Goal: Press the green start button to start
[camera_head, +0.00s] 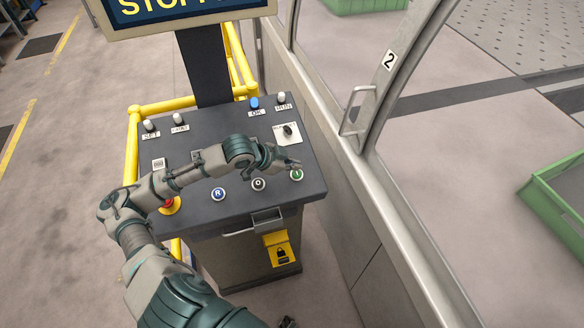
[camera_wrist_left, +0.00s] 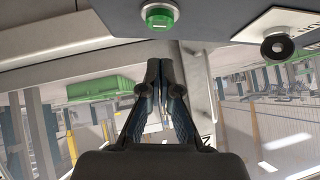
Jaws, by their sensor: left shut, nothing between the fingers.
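The green start button (camera_head: 296,175) sits at the right front of the dark sloped control panel (camera_head: 240,210). In the left wrist view the green button (camera_wrist_left: 158,16) shows at the top, with a silver ring around it. My left arm reaches across the panel from the lower left. My left gripper (camera_head: 283,164) is shut and empty, close above and behind the green button. In the left wrist view its closed fingertips (camera_wrist_left: 159,66) appear below the button with a visible gap in the picture.
A black rotary switch (camera_head: 287,130) lies behind the gripper. A door handle (camera_head: 354,112) and metal frame stand at the right; a yellow rail (camera_head: 131,150) runs left.

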